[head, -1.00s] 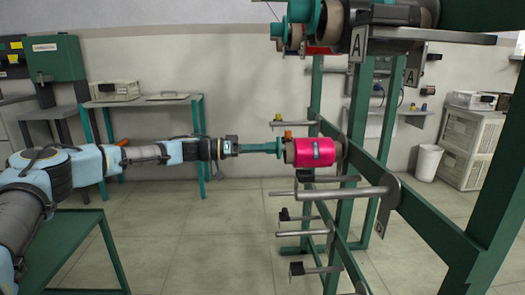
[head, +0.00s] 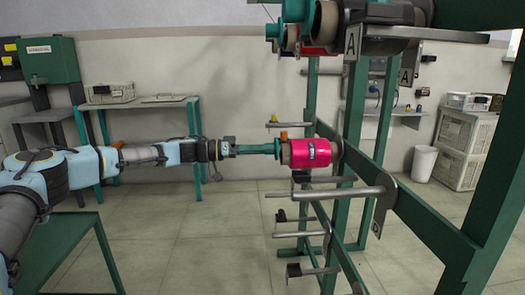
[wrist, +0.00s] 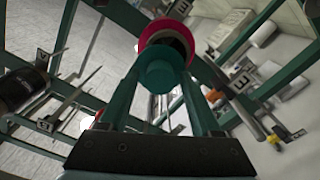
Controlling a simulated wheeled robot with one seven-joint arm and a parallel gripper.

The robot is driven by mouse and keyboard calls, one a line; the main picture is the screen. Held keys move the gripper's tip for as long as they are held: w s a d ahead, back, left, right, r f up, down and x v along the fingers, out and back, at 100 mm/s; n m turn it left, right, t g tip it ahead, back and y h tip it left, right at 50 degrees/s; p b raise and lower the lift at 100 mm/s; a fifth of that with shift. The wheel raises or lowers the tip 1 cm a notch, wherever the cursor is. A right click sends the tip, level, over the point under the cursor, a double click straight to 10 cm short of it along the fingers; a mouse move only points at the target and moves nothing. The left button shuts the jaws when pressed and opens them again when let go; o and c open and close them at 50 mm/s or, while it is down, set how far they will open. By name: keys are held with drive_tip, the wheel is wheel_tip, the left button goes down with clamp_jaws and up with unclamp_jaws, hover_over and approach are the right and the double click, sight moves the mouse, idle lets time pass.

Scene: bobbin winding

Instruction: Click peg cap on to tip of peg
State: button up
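My gripper (head: 277,148) reaches in from the left, level with the bobbin. Its two teal fingers hold a round teal peg cap (wrist: 158,75) between them. The cap is at the near end of the bobbin, in line with its core. In the wrist view the pink bobbin (wrist: 165,30) shows just behind the cap. The peg tip is hidden behind the cap, and I cannot tell whether the cap is seated on it.
Bare metal pegs (head: 330,193) stick out below the bobbin. More bobbins with teal caps (head: 297,12) hang above on the rack. An orange piece (head: 283,135) shows just above the bobbin's near end. A green table (head: 65,250) stands at lower left.

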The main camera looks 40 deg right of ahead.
drive_tip(key=shift+o, duration=0.9)
